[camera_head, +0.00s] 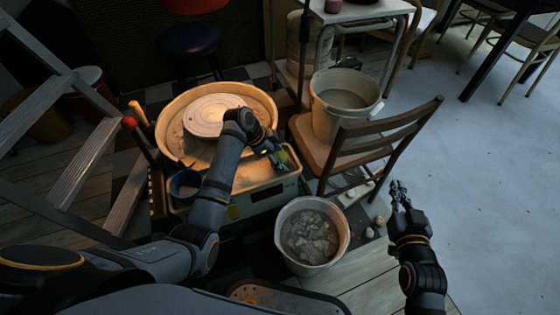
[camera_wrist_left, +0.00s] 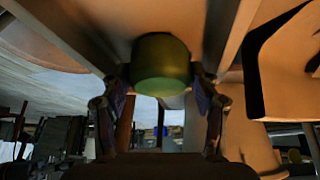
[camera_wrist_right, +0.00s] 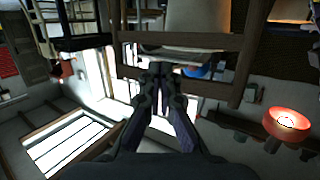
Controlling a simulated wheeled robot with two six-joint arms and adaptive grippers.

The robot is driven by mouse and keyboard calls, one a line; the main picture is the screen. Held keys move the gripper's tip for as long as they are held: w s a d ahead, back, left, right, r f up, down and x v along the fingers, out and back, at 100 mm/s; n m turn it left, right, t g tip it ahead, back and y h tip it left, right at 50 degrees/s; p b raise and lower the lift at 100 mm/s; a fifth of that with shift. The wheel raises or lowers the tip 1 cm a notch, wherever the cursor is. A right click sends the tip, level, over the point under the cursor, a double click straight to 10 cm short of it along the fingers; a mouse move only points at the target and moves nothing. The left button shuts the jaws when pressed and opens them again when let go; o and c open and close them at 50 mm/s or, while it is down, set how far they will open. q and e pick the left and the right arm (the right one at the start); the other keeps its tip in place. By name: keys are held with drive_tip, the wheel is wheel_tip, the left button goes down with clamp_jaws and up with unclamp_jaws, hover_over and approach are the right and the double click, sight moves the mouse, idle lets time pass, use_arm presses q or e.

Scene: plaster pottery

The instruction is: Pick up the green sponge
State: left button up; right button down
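The green sponge (camera_wrist_left: 160,65) is a rounded dark green block between the fingertips of my left gripper (camera_wrist_left: 161,82), in the left wrist view. The fingertips lie against its two sides, with no clear gap. In the head view the sponge (camera_head: 283,158) is a small green patch at my left gripper (camera_head: 272,153), partly hidden by the fingers, at the front right of the pottery wheel's basin. I cannot tell if it still rests on a surface. My right gripper (camera_head: 400,193) is empty over the floor at the right; its fingertips meet in the right wrist view (camera_wrist_right: 161,72).
A small dark blue cup (camera_head: 185,185) is at the basin's front left. A wooden chair (camera_head: 385,130) holds a bucket (camera_head: 327,112). A white bucket of grey chunks (camera_head: 283,228) stands below. The right floor is open.

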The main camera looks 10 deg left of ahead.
use_arm(q)
drive_tip(key=c, duration=0.4)
